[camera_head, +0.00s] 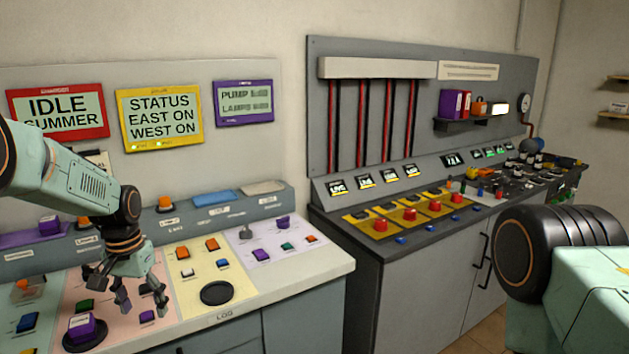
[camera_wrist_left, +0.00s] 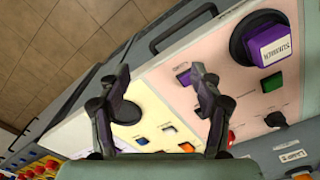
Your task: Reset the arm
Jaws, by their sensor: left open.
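My left arm (camera_head: 70,185) comes in from the left in the head view. Its gripper (camera_head: 138,308) points down above the pink section of the left console (camera_head: 290,285), with its fingers spread and nothing between them. In the left wrist view, the open gripper (camera_wrist_left: 158,105) shows both fingers apart over the console top. A large purple knob (camera_head: 84,328) on a black round base is to the left of the gripper; it also shows in the left wrist view (camera_wrist_left: 270,45). Part of my right arm (camera_head: 560,260) shows at the right edge; its gripper is out of view.
A second console (camera_head: 420,215) with several red buttons stands at the right. Three display signs hang behind the left console: red (camera_head: 58,110), yellow (camera_head: 160,117) and purple (camera_head: 244,103). A black round disc (camera_head: 216,293) lies on the yellow section. Tiled floor (camera_head: 480,334) shows below.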

